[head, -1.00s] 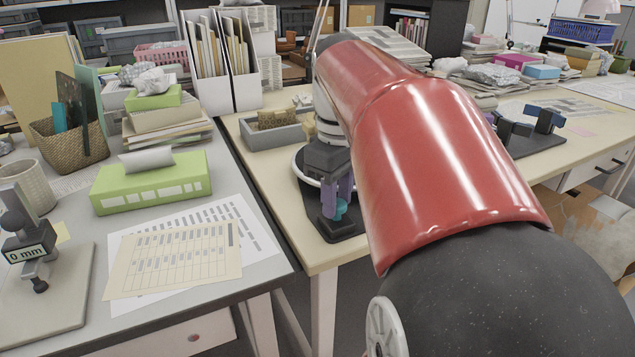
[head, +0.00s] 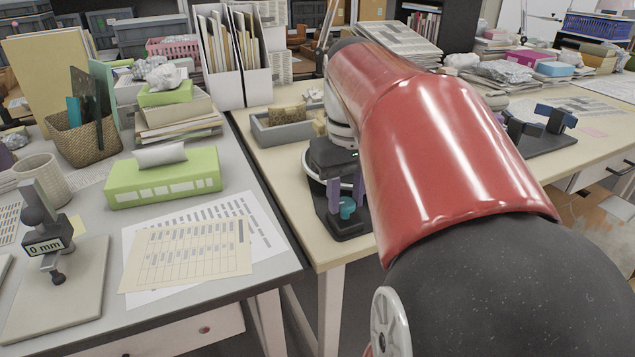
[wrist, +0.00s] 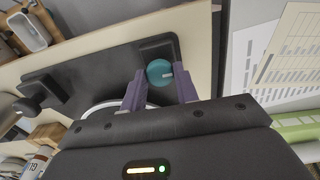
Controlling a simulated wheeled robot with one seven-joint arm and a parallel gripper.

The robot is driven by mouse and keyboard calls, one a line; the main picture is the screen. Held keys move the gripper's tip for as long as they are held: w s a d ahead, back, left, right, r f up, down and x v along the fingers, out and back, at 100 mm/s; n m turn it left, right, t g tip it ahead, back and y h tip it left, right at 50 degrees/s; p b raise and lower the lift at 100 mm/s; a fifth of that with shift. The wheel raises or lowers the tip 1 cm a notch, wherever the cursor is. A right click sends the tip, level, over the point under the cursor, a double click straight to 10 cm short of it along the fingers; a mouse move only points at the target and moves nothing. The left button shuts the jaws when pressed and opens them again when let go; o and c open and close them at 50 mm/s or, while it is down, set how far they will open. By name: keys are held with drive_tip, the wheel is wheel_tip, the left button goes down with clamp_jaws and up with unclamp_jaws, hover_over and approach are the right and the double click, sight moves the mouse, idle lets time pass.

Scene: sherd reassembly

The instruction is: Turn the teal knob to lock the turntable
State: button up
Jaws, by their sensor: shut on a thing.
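The teal knob (head: 348,208) stands on the black base (head: 338,230) of the turntable, near the front edge of the beige table. My gripper (wrist: 161,84) points down at it, with one purple finger on each side of the knob, shut on it. In the wrist view the knob (wrist: 159,71) shows between the fingertips, with a pale mark on its right side. The turntable's dark disc with a light rim (head: 309,165) is partly hidden behind my gripper and arm; its light rim also shows in the wrist view (wrist: 92,108).
A grey tray with sponge-like blocks (head: 275,132) sits behind the turntable. The grey desk at left holds a green tissue box (head: 165,180), printed sheets (head: 190,258) and a gauge reading 0 mm (head: 48,245). A dark stand (head: 545,140) lies at right. My red arm hides the table's middle.

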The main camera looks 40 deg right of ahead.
sight(346, 202)
drive_tip(key=o, duration=1)
drive_tip(key=shift+r, duration=0.1)
wheel_tip(346, 202, up, 8)
drive_tip(key=shift+f+p, duration=0.2)
drive_tip(key=shift+p, duration=0.25)
